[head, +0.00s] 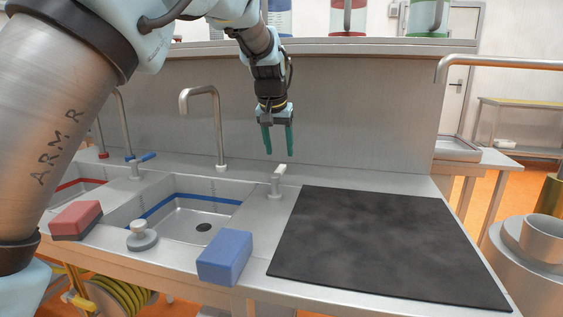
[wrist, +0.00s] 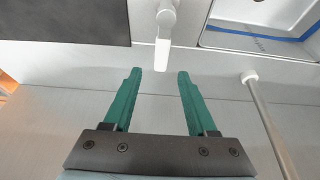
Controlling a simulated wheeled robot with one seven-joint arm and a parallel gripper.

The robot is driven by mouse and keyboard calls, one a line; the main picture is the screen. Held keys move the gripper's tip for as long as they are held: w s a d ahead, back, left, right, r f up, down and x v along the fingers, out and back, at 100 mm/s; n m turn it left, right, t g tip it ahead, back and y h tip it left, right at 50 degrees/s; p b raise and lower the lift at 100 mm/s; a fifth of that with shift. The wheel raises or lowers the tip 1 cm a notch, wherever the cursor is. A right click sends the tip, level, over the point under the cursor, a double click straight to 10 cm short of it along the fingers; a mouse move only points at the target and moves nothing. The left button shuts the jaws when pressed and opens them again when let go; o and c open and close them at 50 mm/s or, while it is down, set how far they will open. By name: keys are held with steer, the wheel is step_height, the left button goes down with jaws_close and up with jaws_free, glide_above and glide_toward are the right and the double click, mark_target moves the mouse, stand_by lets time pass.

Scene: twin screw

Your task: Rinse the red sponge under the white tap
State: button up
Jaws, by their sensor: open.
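The red sponge (head: 77,217), a block with a dark underside, sits at the front left of the counter beside the sinks. The tap with a white base collar (head: 220,140) is a grey gooseneck behind the right sink (head: 185,222); its pipe shows at the right in the wrist view (wrist: 268,125). A white-handled lever (head: 277,184) stands right of that sink, and shows at the top centre in the wrist view (wrist: 164,45). My gripper (head: 278,141) is open and empty, fingers down, above the counter's back near the lever.
A blue sponge (head: 225,257) lies at the front edge. A grey knobbed stopper (head: 141,237) is beside the right sink. A blue-handled lever (head: 138,163) and other taps stand at left. A dark mat (head: 385,245) covers the right. A back panel (head: 350,120) rises behind.

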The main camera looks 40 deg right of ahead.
mark_target(281, 167)
steer(key=shift+p+x, duration=0.3)
steer(key=shift+x, duration=2.45)
steer(key=shift+w, duration=0.1)
steer(key=shift+c, duration=0.4)
jaws_close()
